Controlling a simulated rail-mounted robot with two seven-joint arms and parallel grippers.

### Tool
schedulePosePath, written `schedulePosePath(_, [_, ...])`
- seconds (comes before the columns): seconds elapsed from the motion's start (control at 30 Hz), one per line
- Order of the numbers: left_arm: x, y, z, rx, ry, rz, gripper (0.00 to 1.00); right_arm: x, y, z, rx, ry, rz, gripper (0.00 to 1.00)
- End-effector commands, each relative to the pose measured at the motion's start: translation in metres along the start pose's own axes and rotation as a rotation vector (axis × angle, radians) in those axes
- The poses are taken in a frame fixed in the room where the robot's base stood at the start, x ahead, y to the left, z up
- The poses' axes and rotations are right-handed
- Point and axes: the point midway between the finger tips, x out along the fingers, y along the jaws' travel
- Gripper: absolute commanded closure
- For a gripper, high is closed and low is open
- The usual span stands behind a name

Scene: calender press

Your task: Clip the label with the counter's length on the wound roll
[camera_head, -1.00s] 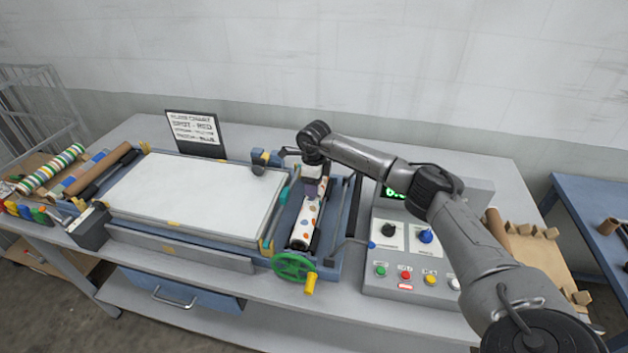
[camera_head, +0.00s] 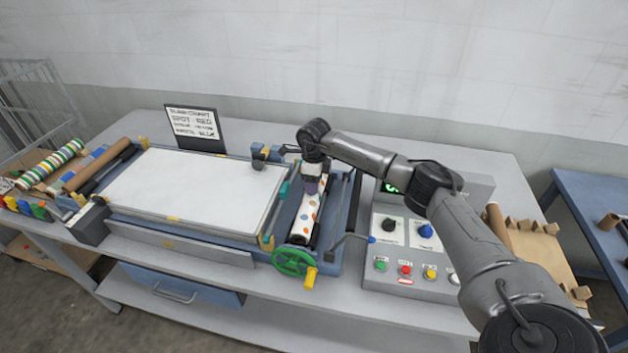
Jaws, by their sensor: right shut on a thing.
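The wound roll (camera_head: 306,217) is white with coloured spots and lies in the winder at the right end of the press, behind the green handwheel (camera_head: 294,261). My right gripper (camera_head: 313,187) points down over the far part of the roll. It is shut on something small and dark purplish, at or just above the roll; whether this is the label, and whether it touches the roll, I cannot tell. The counter display (camera_head: 391,187) glows green on the control box, but my arm partly covers its digits. My left gripper is not in view.
A white flat bed (camera_head: 195,193) fills the press's middle. A sign (camera_head: 194,123) stands behind it. Patterned rolls (camera_head: 52,164) and coloured clips (camera_head: 25,208) lie at the left. The control box (camera_head: 408,252) with knobs and buttons stands right of the winder, beside a crank lever (camera_head: 350,240).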

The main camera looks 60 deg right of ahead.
Motion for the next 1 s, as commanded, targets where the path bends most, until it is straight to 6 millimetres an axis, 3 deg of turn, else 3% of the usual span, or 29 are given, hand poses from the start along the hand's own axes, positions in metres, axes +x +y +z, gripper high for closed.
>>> schedulePosePath(0.23, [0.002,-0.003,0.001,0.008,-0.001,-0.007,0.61,0.005,0.0,0.0,0.0,0.0,0.0,0.66])
schedulePosePath(0.27, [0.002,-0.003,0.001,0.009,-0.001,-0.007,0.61,0.005,0.0,0.0,0.0,0.0,0.0,0.41])
schedulePosePath(0.57, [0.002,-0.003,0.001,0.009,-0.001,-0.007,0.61,0.005,0.0,0.0,0.0,0.0,0.0,0.14])
schedulePosePath(0.83, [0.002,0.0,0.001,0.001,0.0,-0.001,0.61,0.003,0.0,0.0,0.0,-0.001,0.0,0.14])
schedulePosePath(1.0, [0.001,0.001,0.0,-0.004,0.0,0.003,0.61,-0.016,-0.001,0.0,0.0,-0.003,-0.002,0.14])
